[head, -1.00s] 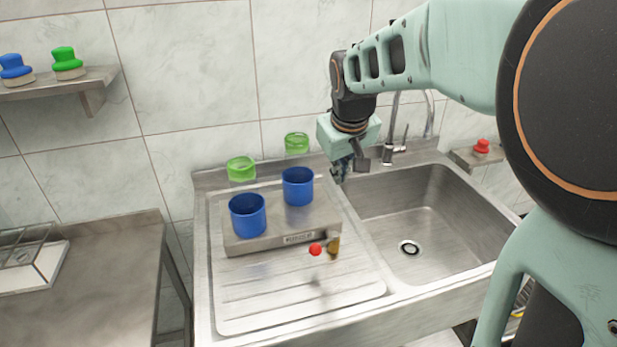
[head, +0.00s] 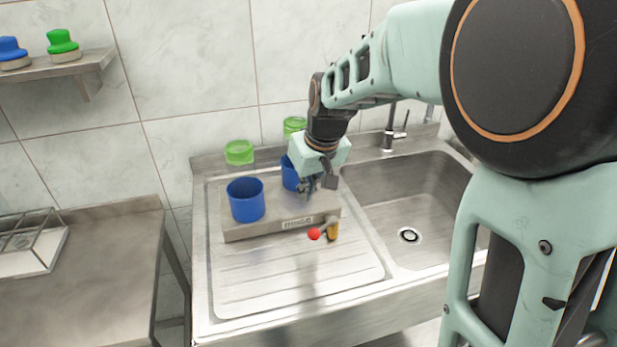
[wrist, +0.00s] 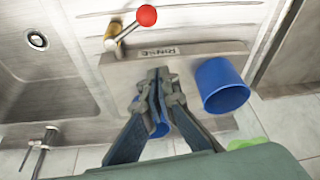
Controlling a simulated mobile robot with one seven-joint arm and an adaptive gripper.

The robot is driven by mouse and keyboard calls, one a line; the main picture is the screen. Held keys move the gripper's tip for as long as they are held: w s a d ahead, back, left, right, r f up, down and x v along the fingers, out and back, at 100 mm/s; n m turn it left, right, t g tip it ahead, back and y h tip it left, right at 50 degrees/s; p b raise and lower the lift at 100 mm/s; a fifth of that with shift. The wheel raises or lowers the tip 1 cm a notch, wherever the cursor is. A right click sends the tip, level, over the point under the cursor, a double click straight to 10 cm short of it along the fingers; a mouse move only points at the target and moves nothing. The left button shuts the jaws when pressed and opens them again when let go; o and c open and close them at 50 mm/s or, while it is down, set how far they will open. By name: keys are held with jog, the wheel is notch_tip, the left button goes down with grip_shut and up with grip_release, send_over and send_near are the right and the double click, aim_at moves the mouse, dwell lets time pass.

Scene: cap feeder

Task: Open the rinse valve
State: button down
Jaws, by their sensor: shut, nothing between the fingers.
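The rinse valve is a brass body (head: 333,230) with a short lever ending in a red ball (head: 314,234). It sits at the front right of a grey block (head: 262,228) with a label plate. In the wrist view the brass body (wrist: 114,44) and red ball (wrist: 146,15) show at the top, beyond the fingertips, with the lever slanting between them. My gripper (head: 310,188) is shut and empty, pointing down above the right side of the block, behind and above the valve. It also shows in the wrist view (wrist: 156,80), apart from the lever.
Two blue cups stand on the block: the left one (head: 246,200) is clear, the right one (head: 289,174) is partly hidden by my gripper. Green cups (head: 239,152) are behind. The sink basin (head: 415,190) and tap (head: 390,135) are to the right. The ribbed drainboard (head: 290,285) in front is free.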

aim_at(324, 226)
notch_tip(324, 226, down, 7)
jog(key=s, duration=0.1)
jog(key=shift+s+d, duration=0.25)
jog(key=shift+d, duration=0.15)
jog(key=shift+d, duration=0.2)
dwell(0.3)
